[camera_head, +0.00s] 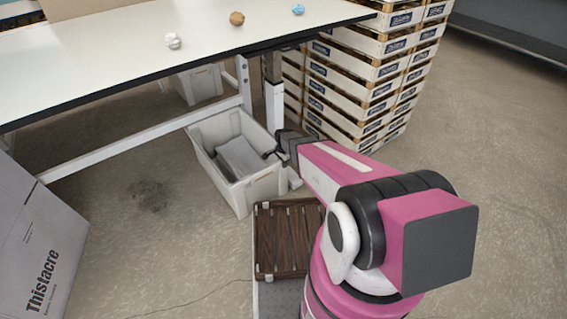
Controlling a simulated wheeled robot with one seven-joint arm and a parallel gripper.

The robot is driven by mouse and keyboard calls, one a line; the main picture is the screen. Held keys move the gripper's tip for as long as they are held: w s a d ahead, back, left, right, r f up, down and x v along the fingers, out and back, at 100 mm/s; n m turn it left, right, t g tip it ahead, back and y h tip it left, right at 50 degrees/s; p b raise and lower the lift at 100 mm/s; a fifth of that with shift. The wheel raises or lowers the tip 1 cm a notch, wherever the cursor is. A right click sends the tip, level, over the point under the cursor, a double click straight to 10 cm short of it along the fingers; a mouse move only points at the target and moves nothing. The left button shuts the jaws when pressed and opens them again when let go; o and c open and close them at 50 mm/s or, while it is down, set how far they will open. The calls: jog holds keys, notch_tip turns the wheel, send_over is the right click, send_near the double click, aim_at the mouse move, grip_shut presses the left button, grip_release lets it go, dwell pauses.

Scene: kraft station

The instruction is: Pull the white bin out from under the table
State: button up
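The white bin (222,188) stands upright on the floor at the table's edge. Its back end is by the table leg and its front end sticks out into the open floor. A pale grey-white block-like item (240,157) lies inside it. The white-topped table (115,60) has a black edge and white metal legs. My gripper (269,154) is at the bin's right rim, with its tip over or against that rim. The fingers are small and dark, so I cannot tell whether they grip the rim. My arm hides part of the bin's right side.
Stacked white crates (365,85) stand right of the bin. A second white bin (198,84) is farther back under the table. A cardboard box (40,245) stands at left. A brown slatted crate (285,240) is in front. Crumpled balls (237,18) lie on the tabletop.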

grip_shut()
dwell(1.1)
